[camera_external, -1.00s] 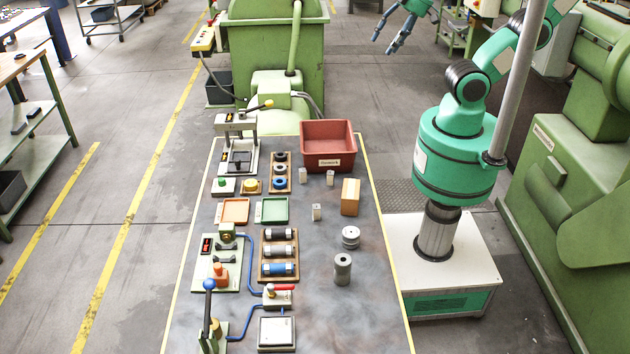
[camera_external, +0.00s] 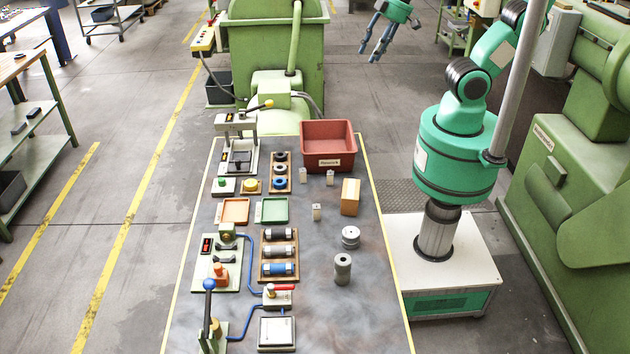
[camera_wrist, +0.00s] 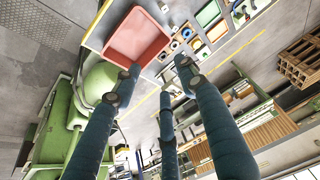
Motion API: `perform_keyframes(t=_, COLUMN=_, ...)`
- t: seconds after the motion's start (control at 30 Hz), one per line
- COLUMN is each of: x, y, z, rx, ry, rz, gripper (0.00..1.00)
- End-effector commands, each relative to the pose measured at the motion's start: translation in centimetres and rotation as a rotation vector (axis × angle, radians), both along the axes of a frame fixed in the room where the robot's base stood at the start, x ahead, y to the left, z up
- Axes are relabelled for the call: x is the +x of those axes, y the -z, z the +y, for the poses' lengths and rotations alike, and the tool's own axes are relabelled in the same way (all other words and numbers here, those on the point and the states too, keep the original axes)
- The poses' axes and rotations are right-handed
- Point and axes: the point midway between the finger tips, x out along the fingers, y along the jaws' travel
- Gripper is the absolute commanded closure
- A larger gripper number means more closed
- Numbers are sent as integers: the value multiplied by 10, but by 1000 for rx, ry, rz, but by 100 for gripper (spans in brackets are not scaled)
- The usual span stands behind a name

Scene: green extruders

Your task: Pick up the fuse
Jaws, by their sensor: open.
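No part is plainly marked as the fuse. Small pale blocks stand on the table (camera_external: 380,320), one at the left (camera_external: 303,175), one at the right (camera_external: 330,177) and one nearer (camera_external: 316,212). Several banded cylinders lie in a wooden rack (camera_external: 263,257); the nearest cylinder has a blue band (camera_external: 284,269). My gripper (camera_external: 369,55) is high beyond the table's far end, to the right of the green machine. Its fingers are spread and empty. In the wrist view my gripper (camera_wrist: 160,78) shows its three fingers apart, with the table parts small and far off.
A red bin (camera_external: 328,161) stands at the table's far right. A wooden block (camera_external: 350,197), a ribbed grey part (camera_external: 350,238) and a grey cylinder (camera_external: 343,269) stand on the right side. Orange (camera_external: 234,211) and green (camera_external: 272,210) trays lie left.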

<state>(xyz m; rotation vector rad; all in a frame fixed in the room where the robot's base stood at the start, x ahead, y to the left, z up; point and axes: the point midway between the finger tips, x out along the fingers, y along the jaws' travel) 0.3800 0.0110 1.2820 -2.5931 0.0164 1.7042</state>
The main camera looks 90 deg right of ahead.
Motion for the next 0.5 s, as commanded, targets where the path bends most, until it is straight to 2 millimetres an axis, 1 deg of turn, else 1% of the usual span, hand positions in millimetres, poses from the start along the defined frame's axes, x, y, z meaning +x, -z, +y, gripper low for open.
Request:
perform_keyframes(t=0.03, x=10, y=8, z=3, rx=4, ry=4, rz=24, gripper=58)
perform_keyframes(t=0.2, x=44, y=36, z=13, rx=18, ry=25, rz=82, gripper=58)
perform_keyframes(t=0.37, x=71, y=69, z=24, rx=27, ry=46, rz=140, gripper=58)
perform_keyframes(t=0.5, x=92, y=102, z=33, rx=32, ry=66, rz=187, gripper=58)
